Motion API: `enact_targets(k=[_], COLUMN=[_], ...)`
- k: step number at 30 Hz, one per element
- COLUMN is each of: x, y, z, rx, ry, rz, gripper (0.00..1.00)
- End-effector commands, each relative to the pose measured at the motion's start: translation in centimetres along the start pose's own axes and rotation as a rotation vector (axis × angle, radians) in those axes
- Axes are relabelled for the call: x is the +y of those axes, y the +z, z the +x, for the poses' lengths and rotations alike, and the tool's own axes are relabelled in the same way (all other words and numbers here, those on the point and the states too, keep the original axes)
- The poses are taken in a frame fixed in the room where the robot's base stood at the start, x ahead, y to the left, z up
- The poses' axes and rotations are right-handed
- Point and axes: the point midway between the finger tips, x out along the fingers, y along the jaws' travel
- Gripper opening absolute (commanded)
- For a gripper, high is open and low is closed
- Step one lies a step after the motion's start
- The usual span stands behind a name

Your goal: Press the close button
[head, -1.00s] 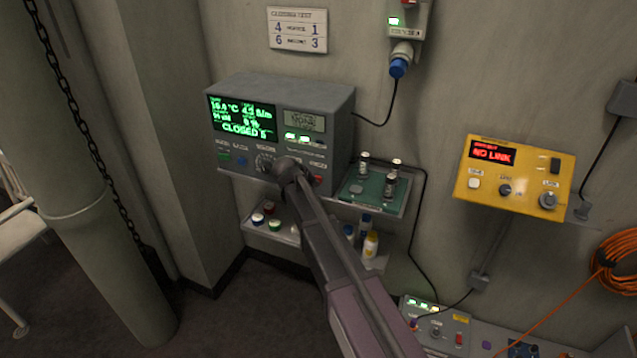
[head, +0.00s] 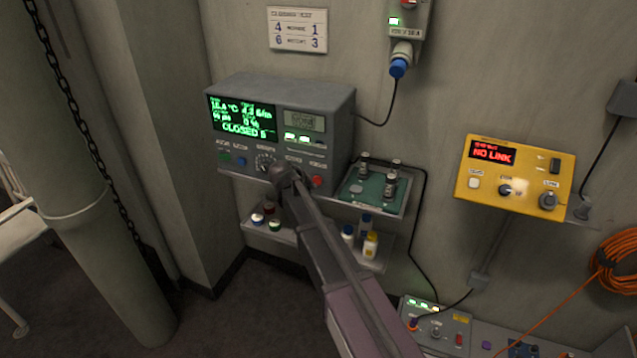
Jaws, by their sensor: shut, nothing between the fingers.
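A grey control unit (head: 330,110) is on the wall at left of centre. Its green display (head: 242,118) reads "CLOSED" in the bottom line. Its lower panel has a green button (head: 225,157), a blue button (head: 241,160), a dial (head: 265,162) and a red button (head: 317,181). The button labels are too blurred to read, so I cannot tell which is the close button. My gripper (head: 280,174) is shut and empty, in front of the lower panel between dial and red button. Its tip hides part of the panel; I cannot tell whether it touches.
A green-topped shelf (head: 350,200) with several small vials sits right of the unit. Bottles and jars stand on a lower shelf (head: 375,262). A yellow box (head: 515,176) showing "NO LINK" is at right. A pillar (head: 75,190) with a chain stands at left.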

Motion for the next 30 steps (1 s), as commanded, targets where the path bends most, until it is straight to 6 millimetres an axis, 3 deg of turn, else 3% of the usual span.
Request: enact_targets(k=[18, 30], x=[-2.1, -2.4], y=[2.2, 2.4], z=[-2.9, -3.3], rx=[0.001, 0.000], ry=[0.000, 0.000], rz=[-0.001, 0.000], gripper=[0.00, 0.00])
